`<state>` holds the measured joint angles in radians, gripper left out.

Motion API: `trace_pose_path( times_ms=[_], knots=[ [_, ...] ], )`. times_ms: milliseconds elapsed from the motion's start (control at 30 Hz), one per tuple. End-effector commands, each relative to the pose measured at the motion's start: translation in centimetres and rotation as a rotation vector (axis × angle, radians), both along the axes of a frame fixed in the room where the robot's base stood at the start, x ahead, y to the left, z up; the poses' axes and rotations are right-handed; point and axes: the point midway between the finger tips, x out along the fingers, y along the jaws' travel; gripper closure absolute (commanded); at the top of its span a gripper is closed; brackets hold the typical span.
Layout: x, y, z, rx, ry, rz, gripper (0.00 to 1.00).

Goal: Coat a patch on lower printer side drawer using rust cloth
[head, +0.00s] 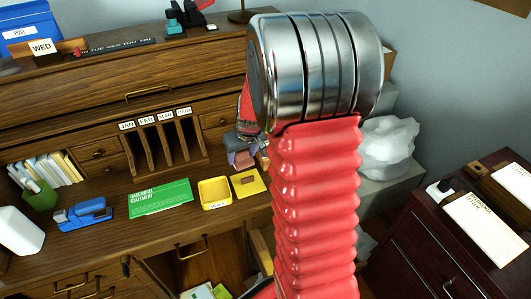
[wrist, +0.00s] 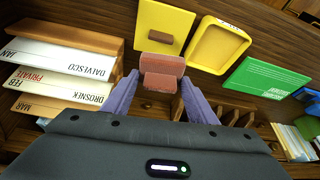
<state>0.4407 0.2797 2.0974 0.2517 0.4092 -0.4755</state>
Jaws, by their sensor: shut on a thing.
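My gripper (wrist: 160,92) has two purple-grey fingers, shut on the rust cloth (wrist: 161,73), a small folded reddish-brown piece held between the tips. In the head view my gripper (head: 242,148) and the cloth (head: 243,160) show small, partly hidden behind my red arm, above the desk near the yellow items. No printer can be made out for certain. A dark red-brown cabinet (head: 420,245) with drawers stands at the right; I cannot tell whether one is the lower printer side drawer.
A wooden roll-top desk fills the left. A yellow pad (head: 248,183), yellow tray (head: 214,191), green booklet (head: 160,197) and blue stapler (head: 84,214) lie on it. Month-labelled slots (head: 160,145) stand behind. A white crumpled bag (head: 390,145) is right of my arm.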

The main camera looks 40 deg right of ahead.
Motion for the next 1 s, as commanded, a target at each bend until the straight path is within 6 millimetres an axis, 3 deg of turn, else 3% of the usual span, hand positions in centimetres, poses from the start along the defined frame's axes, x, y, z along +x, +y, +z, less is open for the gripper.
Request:
trace_pose_path(
  times_ms=[33,300,600,767,1000],
  knots=[
    [0.7,1.7,0.2,-0.001,0.0,0.021,0.66],
    [3.2,10.0,1.0,-0.002,-0.001,0.092,0.66],
    [4.4,18.6,1.8,-0.005,-0.009,0.162,0.66],
    [4.5,20.7,2.0,-0.005,-0.013,0.177,0.66],
    [4.5,21.0,2.1,-0.004,-0.013,0.178,0.66]
  ],
)
